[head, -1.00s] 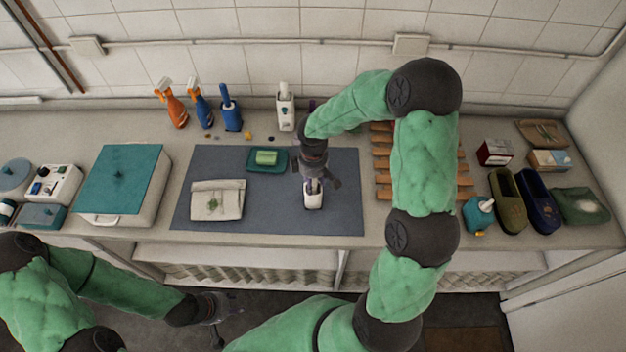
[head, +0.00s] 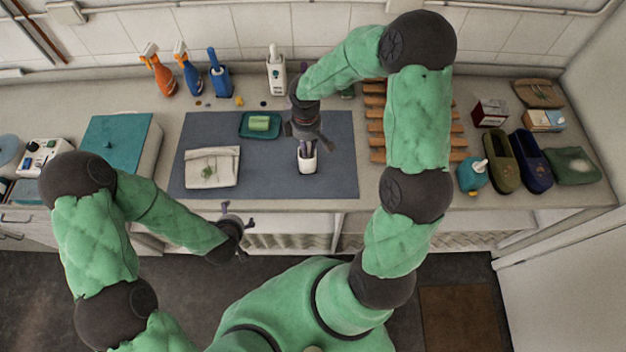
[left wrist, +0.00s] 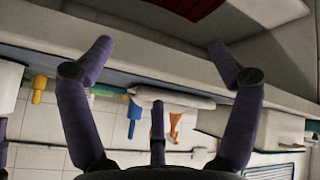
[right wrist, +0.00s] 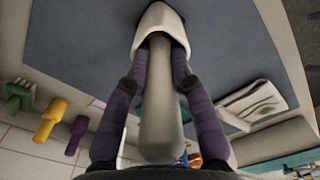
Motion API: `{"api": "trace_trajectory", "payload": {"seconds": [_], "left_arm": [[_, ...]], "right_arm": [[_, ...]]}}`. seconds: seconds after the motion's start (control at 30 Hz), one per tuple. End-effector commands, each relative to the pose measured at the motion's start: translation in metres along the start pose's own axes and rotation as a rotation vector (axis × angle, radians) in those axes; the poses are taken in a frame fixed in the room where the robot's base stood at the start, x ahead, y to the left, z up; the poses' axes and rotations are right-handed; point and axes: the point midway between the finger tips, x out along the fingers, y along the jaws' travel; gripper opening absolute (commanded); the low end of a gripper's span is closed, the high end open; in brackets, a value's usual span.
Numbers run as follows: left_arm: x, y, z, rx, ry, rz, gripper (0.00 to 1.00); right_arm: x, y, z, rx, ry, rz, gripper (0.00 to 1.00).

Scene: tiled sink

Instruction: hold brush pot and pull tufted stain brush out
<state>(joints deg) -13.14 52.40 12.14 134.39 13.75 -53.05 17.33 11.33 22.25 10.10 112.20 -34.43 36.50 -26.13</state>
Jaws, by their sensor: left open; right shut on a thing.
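The white brush pot (head: 307,163) stands on the dark blue mat, right of its middle. In the right wrist view the brush's thick grey handle (right wrist: 160,115) runs down into the pot's mouth (right wrist: 158,17); the tufts are hidden. My right gripper (head: 307,142) is above the pot, shut on the handle, its purple fingertips on both sides of it close to the mouth. My left gripper (head: 243,230) is open and empty in front of the counter's front edge, left of the pot and apart from it. In the left wrist view nothing is between its fingers (left wrist: 158,62).
The mat (head: 270,180) also holds a folded cloth (head: 212,167) and a green dish with a sponge (head: 260,124). Spray bottles (head: 158,75) and a white bottle (head: 276,68) stand behind. A wooden rack (head: 377,145) is right of the mat. The mat's front right is clear.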

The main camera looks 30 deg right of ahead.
Motion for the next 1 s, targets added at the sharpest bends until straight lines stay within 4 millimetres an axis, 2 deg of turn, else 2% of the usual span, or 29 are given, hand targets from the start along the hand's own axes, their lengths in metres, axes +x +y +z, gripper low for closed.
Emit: {"api": "trace_trajectory", "payload": {"seconds": [0.03,0.1,0.17,0.37,0.6,0.8,1.0], "left_arm": [[-0.001,0.018,-0.004,0.000,0.051,0.029,0.90],[-0.004,0.040,-0.011,-0.002,0.122,0.066,0.90],[-0.002,0.057,-0.005,0.070,0.136,0.081,0.90],[-0.004,0.114,0.016,0.283,0.209,0.138,0.90],[-0.016,0.177,0.052,0.523,0.310,0.207,0.90],[-0.032,0.217,0.087,0.691,0.392,0.256,0.90],[-0.044,0.238,0.109,0.787,0.446,0.283,0.90]], "right_arm": [[0.000,0.001,0.000,0.000,0.001,0.001,0.00],[0.000,0.001,0.000,0.000,0.001,0.001,0.00],[0.000,0.001,0.000,0.000,0.001,0.001,0.00],[0.000,0.001,0.000,0.000,0.001,0.001,0.00],[0.000,0.001,0.000,0.000,0.001,0.002,0.00],[0.000,0.001,0.000,0.000,0.001,0.002,0.00],[0.000,0.001,0.000,0.000,0.001,0.001,0.00]]}}
